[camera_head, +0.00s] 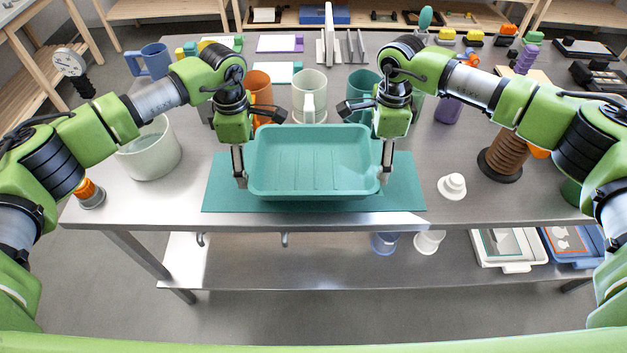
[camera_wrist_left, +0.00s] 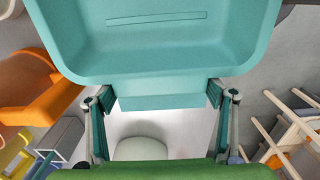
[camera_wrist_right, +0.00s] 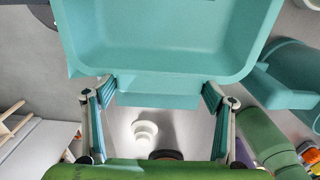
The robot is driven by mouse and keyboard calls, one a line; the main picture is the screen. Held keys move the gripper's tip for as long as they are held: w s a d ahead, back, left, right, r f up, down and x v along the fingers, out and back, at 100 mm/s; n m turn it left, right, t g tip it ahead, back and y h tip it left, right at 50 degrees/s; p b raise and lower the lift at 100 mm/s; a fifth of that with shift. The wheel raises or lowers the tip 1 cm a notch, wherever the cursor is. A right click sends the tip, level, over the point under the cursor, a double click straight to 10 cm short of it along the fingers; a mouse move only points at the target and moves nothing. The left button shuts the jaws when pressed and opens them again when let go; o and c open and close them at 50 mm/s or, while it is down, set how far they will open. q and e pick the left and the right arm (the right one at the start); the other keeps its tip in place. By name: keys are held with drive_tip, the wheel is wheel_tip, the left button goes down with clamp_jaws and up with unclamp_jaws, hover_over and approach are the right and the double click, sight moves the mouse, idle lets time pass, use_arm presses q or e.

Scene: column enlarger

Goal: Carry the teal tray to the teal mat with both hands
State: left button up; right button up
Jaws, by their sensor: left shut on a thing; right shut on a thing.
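The teal tray (camera_head: 315,160) is empty and looks level, over the middle of the teal mat (camera_head: 221,190) near the table's front edge. Mat shows on the tray's left and right and in a thin strip in front. I cannot tell whether the tray touches the mat. My left gripper (camera_head: 240,178) is shut on the tray's left end, and my right gripper (camera_head: 386,175) on its right end. In the left wrist view the tray's end tab (camera_wrist_left: 160,101) lies between the fingers; the right wrist view shows the other tab (camera_wrist_right: 158,98) likewise.
An orange mug (camera_head: 259,88), a pale mug (camera_head: 309,97) and a teal mug (camera_head: 362,86) stand close behind the tray. A white bowl-like vessel (camera_head: 150,150) is to the left. A small white piece (camera_head: 452,187) and a brown spool (camera_head: 505,155) are to the right.

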use_arm(q)
drive_tip(key=shift+f+b, duration=1.65)
drive_tip(key=shift+f, duration=0.25)
use_arm(e)
drive_tip(key=shift+f, duration=1.9)
use_arm(q)
drive_tip(key=o, duration=1.2)
drive_tip(key=shift+r, duration=0.1)
use_arm(e)
drive_tip(key=o, duration=1.3)
drive_tip(key=shift+r, duration=0.1)
drive_tip(key=shift+c, duration=0.2)
use_arm(q)
wheel_tip(320, 180, up, 12)
drive_tip(key=shift+f, duration=0.1)
use_arm(e)
drive_tip(key=shift+r, duration=0.1)
wheel_tip(320, 180, up, 12)
drive_tip(key=shift+f, duration=0.1)
